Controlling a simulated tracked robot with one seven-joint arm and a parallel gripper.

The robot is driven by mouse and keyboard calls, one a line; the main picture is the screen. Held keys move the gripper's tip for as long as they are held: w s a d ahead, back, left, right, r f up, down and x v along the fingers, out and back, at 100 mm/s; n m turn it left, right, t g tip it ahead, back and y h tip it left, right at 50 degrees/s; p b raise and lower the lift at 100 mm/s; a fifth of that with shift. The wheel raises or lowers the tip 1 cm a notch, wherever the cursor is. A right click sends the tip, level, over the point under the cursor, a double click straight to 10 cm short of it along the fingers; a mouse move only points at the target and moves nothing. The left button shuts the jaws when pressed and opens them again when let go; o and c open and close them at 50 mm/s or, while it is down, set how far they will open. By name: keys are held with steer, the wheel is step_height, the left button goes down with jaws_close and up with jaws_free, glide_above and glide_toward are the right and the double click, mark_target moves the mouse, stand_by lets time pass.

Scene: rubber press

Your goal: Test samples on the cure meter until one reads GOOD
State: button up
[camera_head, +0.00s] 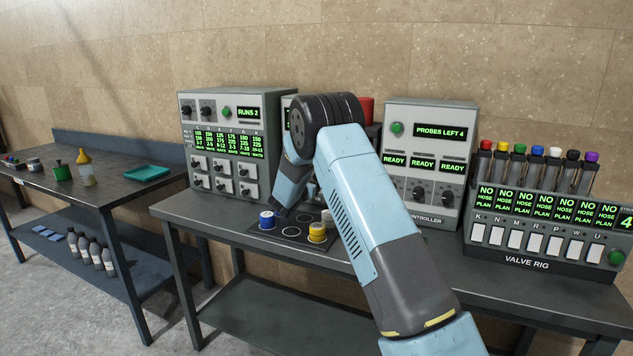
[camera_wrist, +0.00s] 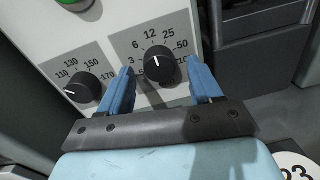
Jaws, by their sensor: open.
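In the wrist view my gripper (camera_wrist: 160,66) is open, its two blue fingers on either side of a black knob (camera_wrist: 158,63) on a pale panel; whether they touch it I cannot tell. In the head view a blue-topped sample (camera_head: 267,219) and a yellow one (camera_head: 317,232) stand on a dark mat (camera_head: 265,236); a whitish one (camera_head: 327,216) is partly hidden. No cure meter label is readable; my arm hides the machine behind it.
A cabinet (camera_head: 220,170) reading RUNS 2 stands left, a controller (camera_head: 396,112) reading PROBES LEFT 4 right of my arm, and a valve rig (camera_head: 530,255) farther right. In the wrist view a green button (camera_wrist: 77,3) is above the knobs and a white disc (camera_wrist: 292,165) marked 23 is lower right.

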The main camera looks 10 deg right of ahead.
steer(key=shift+w+d, duration=0.25)
steer(key=shift+w, duration=0.1)
steer(key=c, duration=1)
steer(key=shift+d, duration=0.25)
steer(key=shift+c, duration=0.3)
steer(key=shift+a, duration=0.15)
